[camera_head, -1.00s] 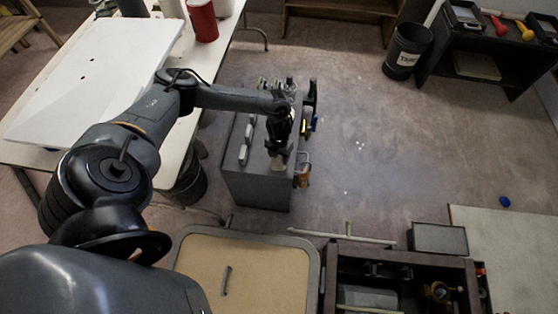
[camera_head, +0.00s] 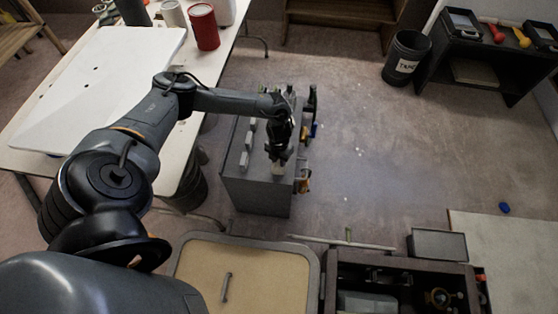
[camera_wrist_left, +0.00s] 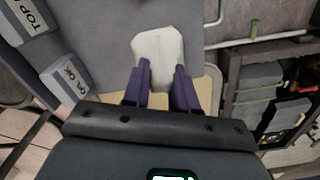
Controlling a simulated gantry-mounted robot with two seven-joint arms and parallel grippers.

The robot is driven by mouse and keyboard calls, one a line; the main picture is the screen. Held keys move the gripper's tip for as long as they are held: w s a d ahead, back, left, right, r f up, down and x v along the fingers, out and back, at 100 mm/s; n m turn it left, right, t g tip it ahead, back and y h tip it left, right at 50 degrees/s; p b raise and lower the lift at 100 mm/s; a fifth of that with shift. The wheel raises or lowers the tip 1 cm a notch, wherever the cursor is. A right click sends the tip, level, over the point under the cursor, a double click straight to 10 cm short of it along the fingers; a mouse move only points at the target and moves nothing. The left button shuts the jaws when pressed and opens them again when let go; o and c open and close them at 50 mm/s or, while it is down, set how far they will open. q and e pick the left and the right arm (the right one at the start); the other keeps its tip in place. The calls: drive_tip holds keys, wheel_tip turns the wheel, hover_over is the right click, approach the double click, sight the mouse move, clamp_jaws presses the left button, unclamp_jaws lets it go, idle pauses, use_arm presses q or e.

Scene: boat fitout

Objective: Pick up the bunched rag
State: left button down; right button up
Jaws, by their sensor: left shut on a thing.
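The bunched rag is a pale, off-white lump (camera_wrist_left: 158,55) at the fingertips in the left wrist view. In the head view it is a small light patch (camera_head: 277,169) below my left gripper (camera_head: 278,155). My left gripper, with two dark purple fingers (camera_wrist_left: 163,82) in the wrist view, is shut on the rag's near end. It is over the top of a grey cabinet (camera_head: 255,195); I cannot tell whether the rag still touches that top. My right gripper is not in view.
Grey labelled blocks (camera_head: 245,160) stand along the cabinet's left side. Tools hang on its right side (camera_head: 304,180). A white table (camera_head: 185,150) is to the left. A tan-topped panel (camera_head: 245,270) and an open dark box (camera_head: 400,262) are in front. The floor right of the cabinet is mostly clear.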

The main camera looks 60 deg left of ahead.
sight(279, 170)
use_arm(q)
drive_tip(key=r, duration=0.1)
drive_tip(key=s+d+r+p, duration=0.1)
drive_tip(key=d+r+p, duration=0.1)
drive_tip(key=r, duration=0.1)
drive_tip(key=shift+s+d, duration=0.2)
drive_tip(key=shift+s, duration=0.05)
drive_tip(key=s+d+r+p, duration=0.3)
drive_tip(key=s+d+r, duration=0.1)
drive_tip(key=d, duration=0.3)
drive_tip(key=shift+s+d+r+p, duration=0.25)
drive_tip(key=shift+s+r+p, duration=0.1)
drive_tip(key=c, duration=1.4)
unclamp_jaws()
drive_tip(key=c, duration=0.4)
